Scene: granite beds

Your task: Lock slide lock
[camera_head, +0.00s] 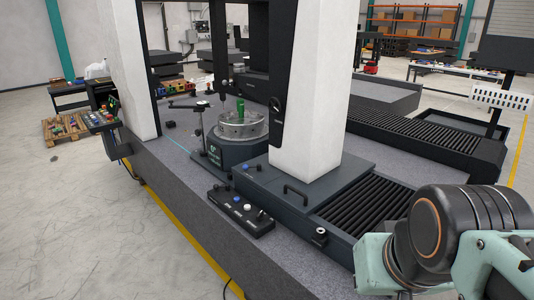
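A small dark clamp or knob with a pale metal top (320,237) sits at the front edge of the machine's slide, beside the ribbed black cover (362,207). It may be the slide lock; its position, locked or unlocked, is too small to tell. A dark slide carriage (305,185) with bar handles carries the white column (318,110). My arm, dark and pale green, fills the lower right corner, to the right of the knob. My gripper is outside the picture.
A control box (241,211) with several knobs lies on the granite bed (195,185), left of the slide. A round rotary table (240,135) bears a green part (241,112). Open floor (70,220) lies left of the yellow line.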

